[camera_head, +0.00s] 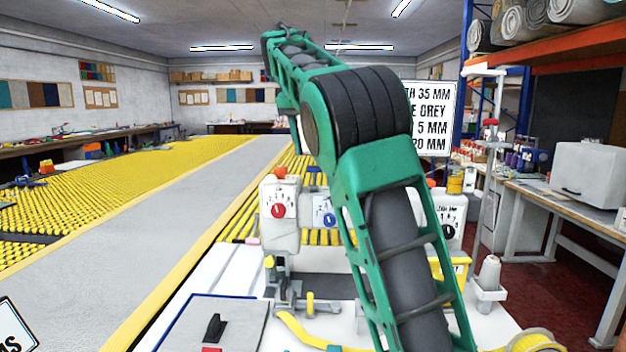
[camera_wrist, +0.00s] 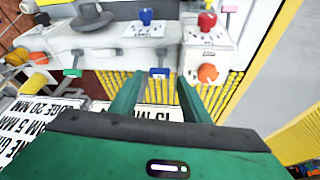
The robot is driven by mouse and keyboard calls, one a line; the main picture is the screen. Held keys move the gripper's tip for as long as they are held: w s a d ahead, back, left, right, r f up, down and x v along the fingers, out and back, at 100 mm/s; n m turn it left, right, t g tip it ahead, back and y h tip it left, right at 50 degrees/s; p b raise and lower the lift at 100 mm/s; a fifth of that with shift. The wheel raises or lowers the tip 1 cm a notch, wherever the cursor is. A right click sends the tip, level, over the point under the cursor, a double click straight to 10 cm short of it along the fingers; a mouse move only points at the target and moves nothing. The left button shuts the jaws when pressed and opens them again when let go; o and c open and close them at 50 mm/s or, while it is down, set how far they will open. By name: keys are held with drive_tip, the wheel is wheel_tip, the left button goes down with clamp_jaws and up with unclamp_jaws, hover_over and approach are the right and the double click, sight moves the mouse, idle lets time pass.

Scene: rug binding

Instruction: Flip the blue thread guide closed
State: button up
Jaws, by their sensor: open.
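In the wrist view, a small blue tab (camera_wrist: 160,72), which looks like the thread guide, sits on the edge of the white sewing machine (camera_wrist: 100,42). It lies between and just beyond the tips of my gripper (camera_wrist: 157,84). The two green fingers are apart with nothing between them; I cannot tell their height above the tab or whether it stands open or closed. A separate blue knob (camera_wrist: 146,17) sits on a dial plate, also seen in the head view (camera_head: 328,220). There, my green arm covers part of the machine (camera_head: 280,238), and my gripper cannot be made out.
Near the tab are a green lever (camera_wrist: 73,72), an orange knob (camera_wrist: 207,73) and a red knob (camera_wrist: 207,20). A sign (camera_head: 430,117) stands behind the machine. Yellow roller tables (camera_head: 110,180) lie left; a thread cone (camera_head: 489,272) stands right.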

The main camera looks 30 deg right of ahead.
sight(315, 176)
drive_tip(key=x, duration=1)
drive_tip(key=shift+w+d+f, duration=0.1)
drive_tip(key=shift+d+f, duration=0.05)
drive_tip(key=shift+f, duration=0.1)
